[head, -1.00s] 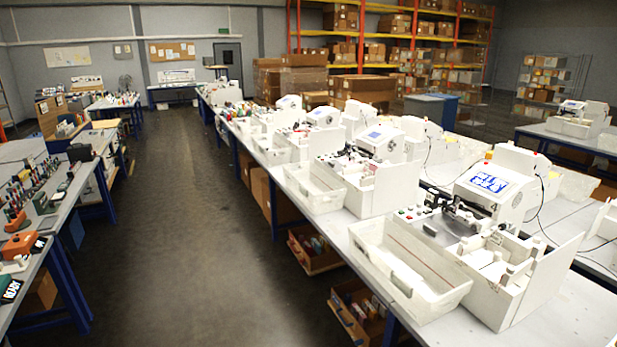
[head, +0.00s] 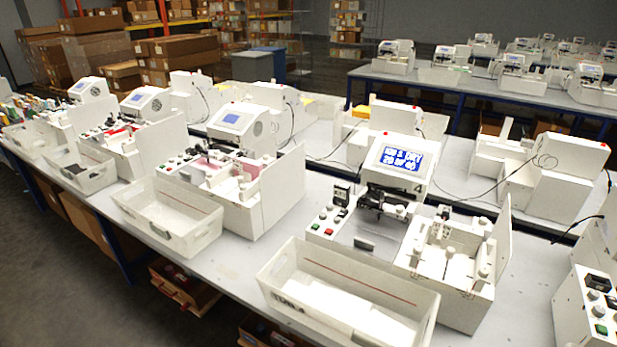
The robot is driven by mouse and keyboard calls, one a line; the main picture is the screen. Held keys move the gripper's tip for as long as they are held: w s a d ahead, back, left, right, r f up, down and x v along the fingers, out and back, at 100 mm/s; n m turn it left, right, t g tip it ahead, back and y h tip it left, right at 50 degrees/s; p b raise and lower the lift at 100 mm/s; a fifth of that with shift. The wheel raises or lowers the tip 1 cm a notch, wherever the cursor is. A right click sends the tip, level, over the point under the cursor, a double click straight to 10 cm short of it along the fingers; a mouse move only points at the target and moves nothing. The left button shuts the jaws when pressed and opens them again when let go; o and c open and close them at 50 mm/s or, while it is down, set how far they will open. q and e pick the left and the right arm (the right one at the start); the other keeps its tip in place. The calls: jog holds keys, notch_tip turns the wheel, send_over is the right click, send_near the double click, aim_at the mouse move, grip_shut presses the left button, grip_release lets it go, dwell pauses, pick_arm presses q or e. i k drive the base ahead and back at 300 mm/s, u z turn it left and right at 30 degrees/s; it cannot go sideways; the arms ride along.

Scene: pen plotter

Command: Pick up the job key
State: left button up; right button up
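I cannot make out a job key for certain in the head view. The nearest plotter machine (head: 393,205), marked 4, stands on the long grey table with a lit blue display (head: 402,160) whose text is blurred. Its front control panel (head: 330,217) has several knobs, a green and a red button, and a small dark block above them. A white fixture box (head: 452,262) adjoins it on the right. Neither of my grippers is in view.
A white tray (head: 290,263) sits before the nearest machine, at the front edge of the table (head: 235,262). More machines and trays line up to the left. Another machine cuts in at the right edge. Cables trail behind. The dark floor at lower left is clear.

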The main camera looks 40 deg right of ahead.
aim_at(341, 191)
jog(key=i, duration=2.5)
jog(key=z, duration=2.75)
